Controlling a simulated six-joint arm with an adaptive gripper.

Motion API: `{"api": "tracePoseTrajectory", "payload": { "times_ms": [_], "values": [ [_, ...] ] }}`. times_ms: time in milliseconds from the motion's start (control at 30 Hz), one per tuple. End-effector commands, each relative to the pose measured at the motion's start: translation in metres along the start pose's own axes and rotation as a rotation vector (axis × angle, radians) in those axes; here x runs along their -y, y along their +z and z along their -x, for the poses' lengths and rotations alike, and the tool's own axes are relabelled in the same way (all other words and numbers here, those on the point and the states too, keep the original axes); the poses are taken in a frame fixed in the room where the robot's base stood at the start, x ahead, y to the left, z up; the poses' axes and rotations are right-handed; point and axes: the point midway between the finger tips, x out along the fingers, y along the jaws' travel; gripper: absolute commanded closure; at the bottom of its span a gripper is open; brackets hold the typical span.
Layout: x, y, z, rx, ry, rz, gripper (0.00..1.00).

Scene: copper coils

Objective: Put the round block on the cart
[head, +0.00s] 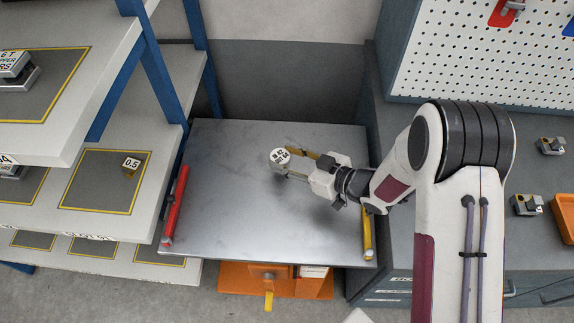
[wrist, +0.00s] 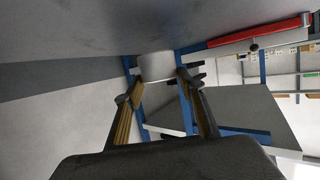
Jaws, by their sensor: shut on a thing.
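The round block (head: 280,158) is a short pale cylinder with a black-and-white label on its top. My gripper (head: 287,165) is shut on it from the right, one finger on each side. The block is over the middle of the cart's grey metal top (head: 225,215) and looks upright. In the wrist view the block (wrist: 155,66) sits between the two fingertips (wrist: 158,82), close to the cart's surface (wrist: 90,35). I cannot tell whether it touches the surface. The fingers hide part of its side.
The cart top is otherwise bare, with a red bar (head: 175,205) at left and a yellow bar (head: 368,235) at right. A grey bench (head: 480,135) with small blocks stands at right.

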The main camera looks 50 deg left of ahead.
Motion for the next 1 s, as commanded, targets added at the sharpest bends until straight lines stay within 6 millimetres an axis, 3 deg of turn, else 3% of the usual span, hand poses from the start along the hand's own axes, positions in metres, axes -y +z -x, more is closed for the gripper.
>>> {"api": "tracePoseTrajectory", "payload": {
  "times_ms": [500, 1000],
  "values": [
    [0.0, 0.032, -0.012, -0.001, 0.0, -0.001, 0.88],
    [0.0, 0.036, -0.013, -0.001, 0.0, 0.001, 0.88]
  ]
}}
